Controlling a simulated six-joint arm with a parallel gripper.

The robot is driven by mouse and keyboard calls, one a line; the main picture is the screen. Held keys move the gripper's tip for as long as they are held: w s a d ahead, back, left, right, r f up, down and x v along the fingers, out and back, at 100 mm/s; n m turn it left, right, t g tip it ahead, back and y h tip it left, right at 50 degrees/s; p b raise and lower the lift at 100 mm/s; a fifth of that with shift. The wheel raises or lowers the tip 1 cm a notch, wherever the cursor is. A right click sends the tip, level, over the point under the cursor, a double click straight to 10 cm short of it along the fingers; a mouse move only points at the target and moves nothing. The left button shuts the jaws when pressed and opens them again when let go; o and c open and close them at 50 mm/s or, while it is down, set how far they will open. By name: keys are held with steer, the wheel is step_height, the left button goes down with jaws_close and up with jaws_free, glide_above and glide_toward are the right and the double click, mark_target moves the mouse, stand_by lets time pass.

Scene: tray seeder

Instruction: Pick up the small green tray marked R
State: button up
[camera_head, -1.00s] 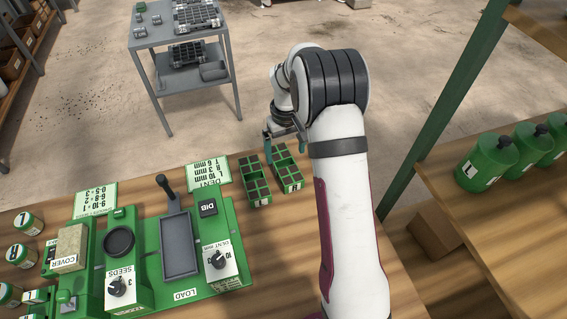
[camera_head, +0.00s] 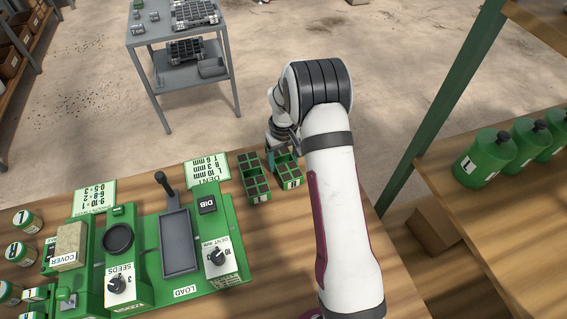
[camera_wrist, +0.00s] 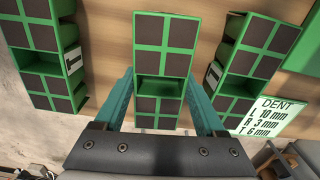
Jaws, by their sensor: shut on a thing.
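A small green tray with dark cells (camera_head: 289,178) is at the right of a pair on the bench in the head view. In the wrist view it is the middle tray (camera_wrist: 165,55), between my two teal fingers. My gripper (camera_wrist: 160,90) is shut on it, one finger against each long side. In the head view my gripper (camera_head: 281,146) is at its far end, partly hidden by my wrist. A white label shows on its near end, but I cannot read the letter surely. I cannot tell whether it is clear of the bench.
A similar tray (camera_head: 256,182) stands close on its left. Another (camera_wrist: 45,35) lies on its other side in the wrist view, hidden by my arm in the head view. The DENT card (camera_head: 206,170) and green seeder (camera_head: 235,270) are further left. A shelf post (camera_head: 435,120) stands right.

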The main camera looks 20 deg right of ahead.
steer(key=shift+c, duration=1.3)
